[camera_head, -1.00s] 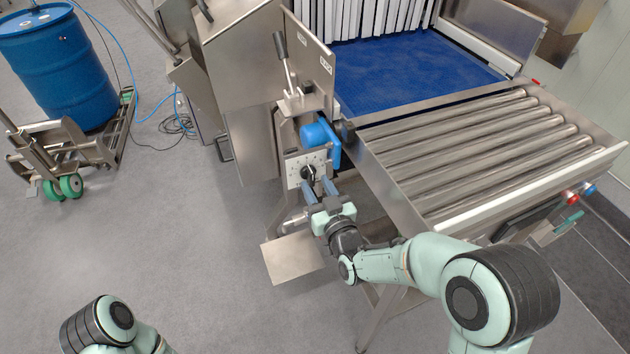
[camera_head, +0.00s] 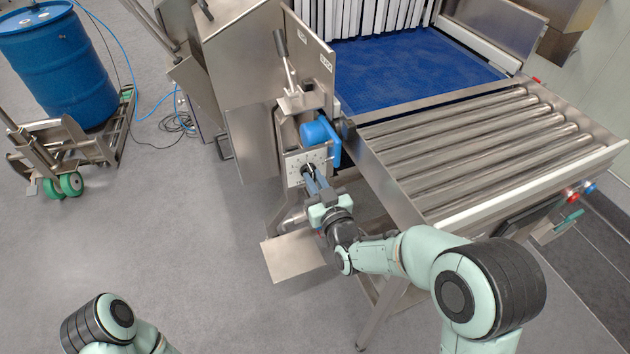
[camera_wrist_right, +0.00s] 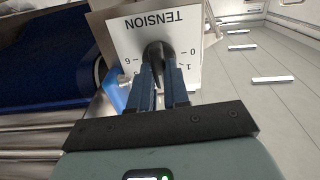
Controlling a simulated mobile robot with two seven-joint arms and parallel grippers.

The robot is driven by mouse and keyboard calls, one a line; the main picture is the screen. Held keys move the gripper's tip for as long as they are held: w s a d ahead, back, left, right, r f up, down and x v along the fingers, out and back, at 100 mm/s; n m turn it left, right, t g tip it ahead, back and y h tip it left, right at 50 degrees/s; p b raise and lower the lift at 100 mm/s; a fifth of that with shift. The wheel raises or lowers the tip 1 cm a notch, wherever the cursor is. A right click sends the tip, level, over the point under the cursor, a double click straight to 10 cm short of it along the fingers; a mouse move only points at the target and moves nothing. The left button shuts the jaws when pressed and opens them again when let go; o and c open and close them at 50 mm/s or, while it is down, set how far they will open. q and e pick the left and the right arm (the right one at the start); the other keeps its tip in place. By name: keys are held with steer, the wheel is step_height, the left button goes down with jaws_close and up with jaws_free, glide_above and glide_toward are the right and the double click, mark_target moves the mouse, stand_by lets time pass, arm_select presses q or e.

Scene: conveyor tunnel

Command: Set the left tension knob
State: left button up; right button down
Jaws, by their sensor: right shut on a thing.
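The white plate marked TENSION (camera_wrist_right: 190,25) fills the top of the right wrist view, upside down, with a number scale. The same plate (camera_head: 293,170) shows in the head view, on the machine's near corner. The black knob (camera_wrist_right: 157,53) stands out from the middle of the plate. My right gripper (camera_wrist_right: 158,76) is shut on the knob, one blue-grey finger on each side. In the head view my right gripper (camera_head: 309,174) covers most of the knob. My left gripper is out of view; only part of that arm shows at lower left.
A blue motor-like part (camera_head: 316,133) sits just above the plate, and an upright lever (camera_head: 284,58) stands above that. The roller conveyor (camera_head: 480,150) lies to the right. A bare metal plate (camera_head: 294,257) juts out below. Open floor lies left of the machine.

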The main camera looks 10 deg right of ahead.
steer(key=shift+a+f+n+b, duration=0.1)
steer(key=shift+n+b, duration=0.5)
steer(key=shift+n, duration=2.25)
steer(key=shift+a+f+n+b, duration=0.1)
steer(key=shift+n+b, duration=0.5)
steer(key=shift+n, duration=2.25)
steer(key=c, duration=1.1)
jaws_free()
